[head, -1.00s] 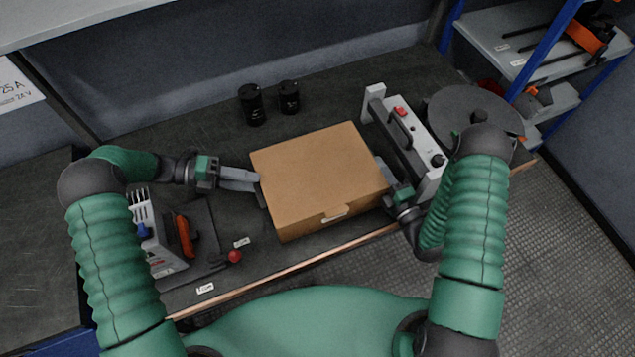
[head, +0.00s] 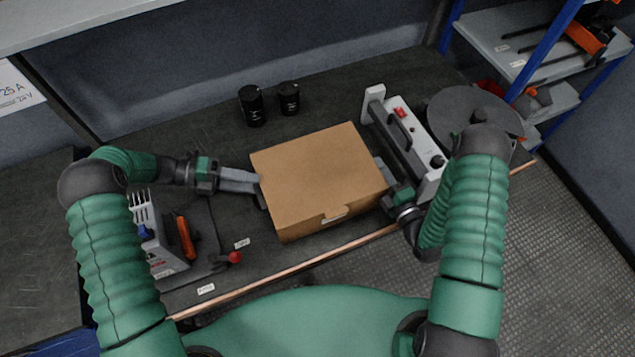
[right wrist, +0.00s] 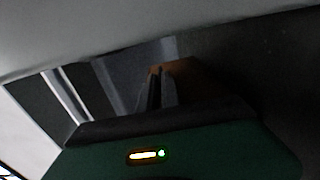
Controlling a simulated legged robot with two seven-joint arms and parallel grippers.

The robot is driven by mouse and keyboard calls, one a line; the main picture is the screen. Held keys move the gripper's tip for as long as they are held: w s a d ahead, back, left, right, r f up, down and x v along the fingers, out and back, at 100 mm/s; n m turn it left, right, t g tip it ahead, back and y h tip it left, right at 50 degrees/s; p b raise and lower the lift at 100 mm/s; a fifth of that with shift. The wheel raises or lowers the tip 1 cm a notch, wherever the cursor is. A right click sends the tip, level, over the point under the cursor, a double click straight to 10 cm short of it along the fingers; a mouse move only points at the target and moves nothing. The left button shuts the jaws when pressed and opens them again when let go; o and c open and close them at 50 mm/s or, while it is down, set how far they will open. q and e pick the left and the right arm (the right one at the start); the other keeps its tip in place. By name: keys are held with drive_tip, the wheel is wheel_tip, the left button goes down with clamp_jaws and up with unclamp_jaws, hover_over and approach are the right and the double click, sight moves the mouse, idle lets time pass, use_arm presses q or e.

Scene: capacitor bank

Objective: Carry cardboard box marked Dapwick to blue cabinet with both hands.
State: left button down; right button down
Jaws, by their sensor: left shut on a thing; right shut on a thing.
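A brown cardboard box (head: 318,178) is on the dark bench in the middle of the head view, with a pale label on its front side; I cannot read any name on it. My left gripper (head: 258,188) is shut on the box's left side. My right gripper (head: 384,175) is shut on its right side, with the fingers partly hidden by the box. In the right wrist view the right gripper (right wrist: 160,88) is dark, and a brown edge of the box (right wrist: 190,75) shows by the fingers. No blue cabinet can be made out with certainty.
A grey device with a red switch (head: 405,135) stands close to the box's right. Two black cylinders (head: 252,106) are behind it. A tool with a red-knobbed lever (head: 235,257) is at the front left. A dark disc (head: 475,108) and a blue-framed shelf (head: 545,50) are at the right.

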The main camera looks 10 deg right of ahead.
drive_tip(key=r+p, duration=0.3)
drive_tip(key=r, duration=0.1)
drive_tip(key=shift+d+r+p, duration=0.2)
drive_tip(key=shift+r+p, duration=0.15)
drive_tip(key=shift+w+f, duration=0.1)
drive_tip(key=shift+w, duration=0.05)
